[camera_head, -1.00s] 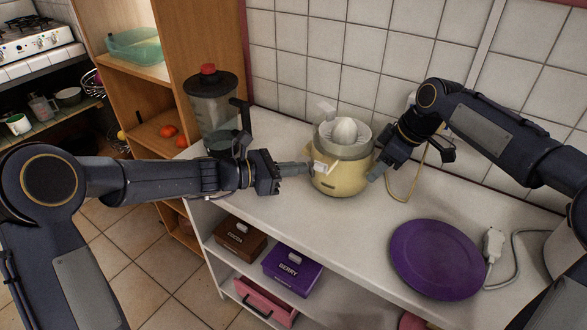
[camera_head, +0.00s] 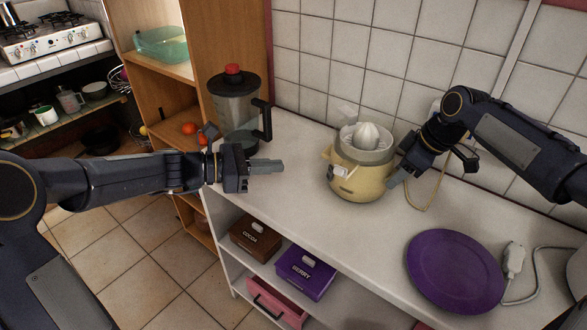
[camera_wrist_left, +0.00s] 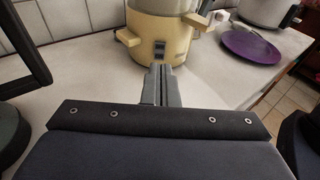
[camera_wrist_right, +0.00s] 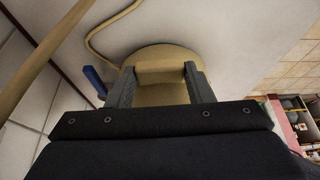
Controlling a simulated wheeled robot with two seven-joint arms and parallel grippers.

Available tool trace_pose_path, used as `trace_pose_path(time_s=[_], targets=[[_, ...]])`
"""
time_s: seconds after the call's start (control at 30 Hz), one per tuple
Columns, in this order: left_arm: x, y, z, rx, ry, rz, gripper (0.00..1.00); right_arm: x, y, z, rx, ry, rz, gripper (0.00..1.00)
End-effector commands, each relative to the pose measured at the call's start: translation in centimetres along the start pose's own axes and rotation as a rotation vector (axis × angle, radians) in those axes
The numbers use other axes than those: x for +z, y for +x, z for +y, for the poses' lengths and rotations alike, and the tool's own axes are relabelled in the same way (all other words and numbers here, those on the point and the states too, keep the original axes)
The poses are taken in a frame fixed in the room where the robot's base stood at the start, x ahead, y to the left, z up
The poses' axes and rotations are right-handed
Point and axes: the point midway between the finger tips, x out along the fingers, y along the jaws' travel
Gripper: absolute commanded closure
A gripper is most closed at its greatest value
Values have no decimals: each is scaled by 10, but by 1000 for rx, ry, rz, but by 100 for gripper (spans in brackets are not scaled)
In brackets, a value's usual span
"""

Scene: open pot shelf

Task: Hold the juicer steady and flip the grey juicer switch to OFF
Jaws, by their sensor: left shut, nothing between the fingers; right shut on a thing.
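The juicer (camera_head: 362,180) is cream-yellow with a pale ribbed cone on top and stands upright on the white counter. My left gripper (camera_head: 280,165) is shut and empty, left of the juicer with a gap between. Its tips (camera_wrist_left: 160,68) point at the switches. My right gripper (camera_head: 392,180) is shut on a yellow handle (camera_wrist_right: 160,72) at the juicer's right side.
A blender (camera_head: 237,110) stands at the counter's left end, behind my left gripper. A purple plate (camera_head: 455,270) and a white plug (camera_head: 514,258) with a cord lie at the right. The tiled wall (camera_head: 340,60) is behind. The counter's front middle is clear.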

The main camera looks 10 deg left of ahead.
Motion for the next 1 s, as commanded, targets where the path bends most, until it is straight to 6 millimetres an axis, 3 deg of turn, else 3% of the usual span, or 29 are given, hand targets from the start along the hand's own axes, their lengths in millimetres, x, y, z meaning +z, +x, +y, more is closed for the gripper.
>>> trace_pose_path(time_s=[0.2,0.63,0.67,0.83,1.0], targets=[[5,-21,0,1,0,0,100,-1,-1,0,2,-2,3,100],[6,-22,0,0,-1,-1,100,-2,-1,0,1,-2,3,100],[6,-22,0,0,-1,-1,100,-2,-1,0,1,-2,3,49],[6,-22,0,0,-1,-1,100,-1,-1,0,1,-2,2,28],[6,-22,0,0,-1,-1,100,-1,0,0,0,-1,1,28]])
